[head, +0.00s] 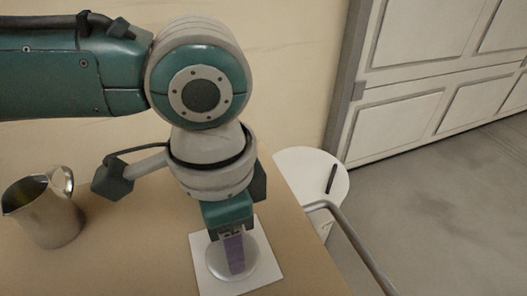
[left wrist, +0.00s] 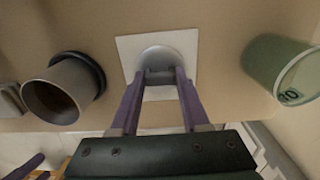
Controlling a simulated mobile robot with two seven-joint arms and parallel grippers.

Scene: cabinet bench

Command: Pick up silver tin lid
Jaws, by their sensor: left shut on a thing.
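The silver tin lid (head: 216,256) is a round grey disc over a white square (head: 275,277) on the bench. It also shows in the left wrist view (left wrist: 170,42), with the white square (left wrist: 128,46) around it. My left gripper (head: 236,268) points down at the lid, and its purple fingers hide part of it. In the left wrist view my left gripper (left wrist: 160,77) is shut on a raised part in the lid's middle. I cannot tell whether the lid still touches the square.
A metal pitcher (head: 45,212) stands at the left of the bench (head: 130,265). The left wrist view shows a dark cup (left wrist: 62,90) at left and a green cup (left wrist: 278,68) at right. A round white stool-like top (head: 305,170) holds a dark stick (head: 331,178).

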